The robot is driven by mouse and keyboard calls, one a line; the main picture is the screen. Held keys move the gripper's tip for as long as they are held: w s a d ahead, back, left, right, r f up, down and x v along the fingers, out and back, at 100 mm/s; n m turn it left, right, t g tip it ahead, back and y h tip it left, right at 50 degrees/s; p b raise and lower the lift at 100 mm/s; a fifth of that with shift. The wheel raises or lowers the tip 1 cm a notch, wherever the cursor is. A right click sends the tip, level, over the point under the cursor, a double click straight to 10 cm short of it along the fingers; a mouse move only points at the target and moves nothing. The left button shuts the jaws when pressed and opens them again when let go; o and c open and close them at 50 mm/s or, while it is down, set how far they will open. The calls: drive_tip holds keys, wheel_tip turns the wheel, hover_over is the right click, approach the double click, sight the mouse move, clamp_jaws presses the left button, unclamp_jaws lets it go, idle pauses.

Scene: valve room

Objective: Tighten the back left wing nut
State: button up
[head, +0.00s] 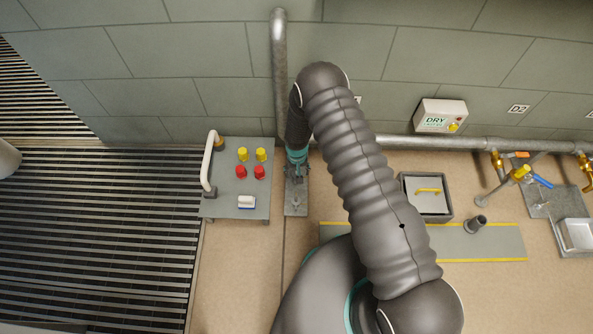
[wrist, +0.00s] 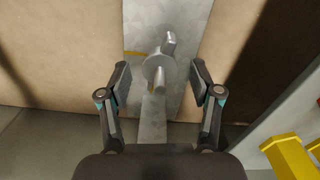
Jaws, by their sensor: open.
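A grey metal wing nut (wrist: 158,66) stands on a narrow grey metal plate (wrist: 158,15) in the wrist view. Its two wings run roughly up and down the picture. My gripper (wrist: 161,80) is open, with one finger to the left and one to the right of the wing nut; I see gaps on both sides. In the head view my gripper (head: 296,176) points down over the back part of the plate (head: 296,209), beside the wall pipe. It hides the wing nut under it there. A small metal fitting shows on the plate's front part.
Left of the plate stands a grey table (head: 224,206) with yellow knobs (head: 242,154), red knobs (head: 241,172) and a white handle (head: 208,160). A vertical pipe (head: 279,60) rises behind my gripper. A lidded box (head: 427,196) stands to the right.

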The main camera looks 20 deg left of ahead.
drive_tip(key=c, duration=1.1)
drive_tip(key=shift+f+b, duration=0.1)
drive_tip(key=shift+b, duration=0.25)
drive_tip(key=m+b, duration=0.2)
drive_tip(key=m, duration=0.1)
drive_tip(key=shift+f+b, duration=0.1)
drive_tip(key=shift+b, duration=0.2)
drive_tip(key=m+b, duration=0.3)
drive_tip(key=m, duration=0.1)
drive_tip(key=shift+m, duration=0.3)
drive_tip(key=m+b, duration=0.3)
drive_tip(key=m, duration=0.1)
drive_tip(key=shift+m+b, duration=0.7)
drive_tip(key=shift+m, duration=1.1)
drive_tip(key=shift+r, duration=0.2)
